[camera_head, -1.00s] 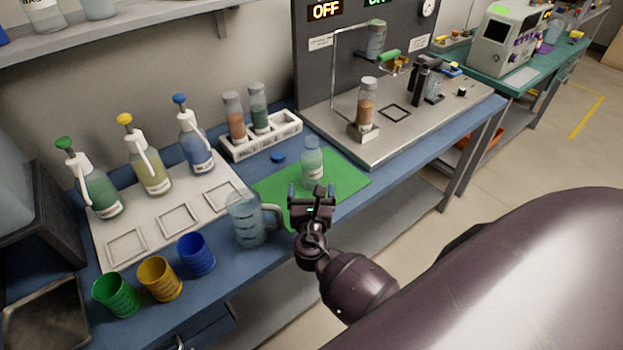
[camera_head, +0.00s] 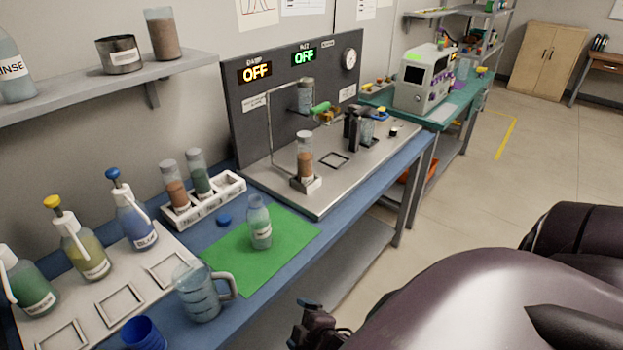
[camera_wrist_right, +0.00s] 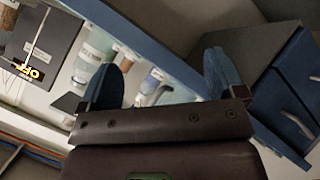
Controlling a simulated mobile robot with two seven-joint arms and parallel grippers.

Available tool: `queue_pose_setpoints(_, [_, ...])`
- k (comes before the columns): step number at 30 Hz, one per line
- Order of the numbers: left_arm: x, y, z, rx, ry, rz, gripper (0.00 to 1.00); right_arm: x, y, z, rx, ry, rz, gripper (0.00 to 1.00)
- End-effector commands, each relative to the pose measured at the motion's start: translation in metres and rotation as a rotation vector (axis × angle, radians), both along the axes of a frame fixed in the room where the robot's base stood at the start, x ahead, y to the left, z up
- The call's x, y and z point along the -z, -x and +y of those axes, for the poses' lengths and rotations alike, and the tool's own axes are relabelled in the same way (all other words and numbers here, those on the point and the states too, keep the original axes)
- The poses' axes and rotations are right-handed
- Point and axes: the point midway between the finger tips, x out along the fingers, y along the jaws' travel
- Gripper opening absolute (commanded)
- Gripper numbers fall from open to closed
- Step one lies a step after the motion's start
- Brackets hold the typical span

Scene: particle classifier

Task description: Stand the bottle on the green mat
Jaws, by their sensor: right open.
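The bottle (camera_head: 260,224), pale teal and clear with a white label, stands upright on the green mat (camera_head: 285,240) in the head view. Its neck looks open. A small blue cap (camera_head: 224,220) lies on the blue bench just left of the mat. My right gripper (camera_head: 304,318) is low in the head view, apart from the bottle and in front of the bench edge. In the right wrist view its two blue fingers (camera_wrist_right: 163,78) are spread wide with nothing held between them. My left gripper is not in view.
A measuring jug (camera_head: 198,292) stands close to the mat's left corner. A white rack (camera_head: 205,203) with two vials is behind the mat. A steel plate with apparatus (camera_head: 335,185) lies to the right. Spray bottles (camera_head: 135,222) and a blue cup (camera_head: 144,333) are at left.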

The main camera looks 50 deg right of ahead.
Motion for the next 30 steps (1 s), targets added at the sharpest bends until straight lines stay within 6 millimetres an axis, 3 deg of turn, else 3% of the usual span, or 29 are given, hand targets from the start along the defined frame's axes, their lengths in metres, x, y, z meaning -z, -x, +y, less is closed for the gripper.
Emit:
queue_pose_setpoints(3, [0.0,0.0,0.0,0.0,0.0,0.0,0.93,-0.003,0.023,0.005,0.127,-0.322,-0.038,0.89])
queue_pose_setpoints(9, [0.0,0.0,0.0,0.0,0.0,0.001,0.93,-0.009,0.041,0.009,0.262,-0.641,-0.075,0.89])
queue_pose_setpoints(30, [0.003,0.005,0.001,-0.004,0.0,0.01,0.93,-0.011,0.044,0.01,0.285,-0.695,-0.081,0.89])
